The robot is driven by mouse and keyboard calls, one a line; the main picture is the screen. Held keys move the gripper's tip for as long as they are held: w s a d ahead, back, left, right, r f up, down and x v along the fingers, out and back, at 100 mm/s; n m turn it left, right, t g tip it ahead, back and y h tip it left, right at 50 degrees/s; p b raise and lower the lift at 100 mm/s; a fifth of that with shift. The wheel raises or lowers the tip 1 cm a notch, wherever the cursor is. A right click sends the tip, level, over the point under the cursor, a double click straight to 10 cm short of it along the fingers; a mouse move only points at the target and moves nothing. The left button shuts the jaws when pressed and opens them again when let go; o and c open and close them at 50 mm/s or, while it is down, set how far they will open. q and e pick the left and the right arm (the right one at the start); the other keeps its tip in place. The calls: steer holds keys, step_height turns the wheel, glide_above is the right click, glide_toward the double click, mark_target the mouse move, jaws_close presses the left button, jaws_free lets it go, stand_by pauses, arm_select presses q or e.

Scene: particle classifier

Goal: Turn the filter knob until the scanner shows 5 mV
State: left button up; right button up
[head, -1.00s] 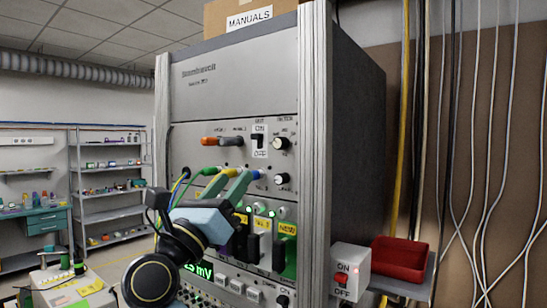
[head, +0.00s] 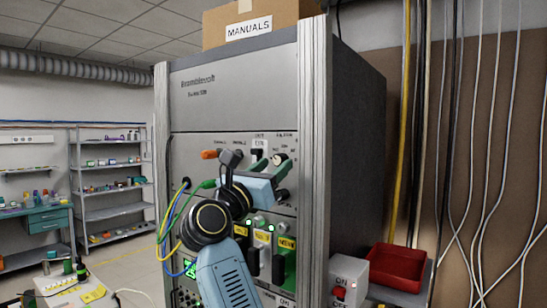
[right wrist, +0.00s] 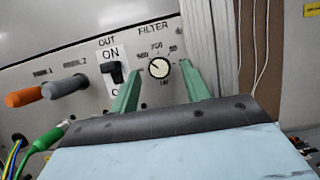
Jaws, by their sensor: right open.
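The filter knob (head: 280,159) is a small round knob with a white face on the rack's upper panel. In the right wrist view the knob (right wrist: 159,68) shows between my two green fingertips, under the FILTER label. My right gripper (right wrist: 160,70) is open, with one finger on each side of the knob in the picture. I cannot tell whether either finger touches it. In the head view my right gripper (head: 268,168) is in front of the panel. The scanner's green display (head: 190,266) is partly hidden behind my arm, so its reading cannot be made out. My left gripper is out of view.
A black OUT switch (right wrist: 116,73) is left of the knob, beyond it orange and grey plugs (right wrist: 24,97). A green plug (head: 207,184) and cables are lower left. A white ON/OFF box (head: 352,270) and red bin (head: 398,268) stand right of the rack.

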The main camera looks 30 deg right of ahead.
steer(key=shift+w+d+r, duration=0.15)
steer(key=shift+d+r, duration=0.05)
steer(key=shift+d, duration=0.3)
steer(key=c, duration=1)
steer(key=shift+f+m+g+b, duration=0.1)
steer(key=shift+m+g+b, duration=0.3)
steer(key=shift+b, duration=0.1)
steer(key=m+g+b, duration=0.1)
steer(key=m+b, duration=0.1)
steer(key=m+g+b, duration=0.1)
steer(key=m+b, duration=0.2)
steer(key=shift+w+a+h, duration=0.15)
steer(key=shift+w+h, duration=0.05)
steer(key=shift+h, duration=0.2)
steer(key=m+g+b, duration=0.1)
steer(key=m+g, duration=0.1)
steer(key=m, duration=0.1)
steer(key=shift+w, duration=0.1)
steer(key=shift+r+m+g, duration=0.15)
steer(key=shift+m+g, duration=0.2)
steer(key=shift+m, duration=0.5)
steer(key=shift+r+m+g, duration=0.15)
steer(key=shift+m+g, duration=0.2)
steer(key=shift+m, duration=0.8)
steer(key=o, duration=1)
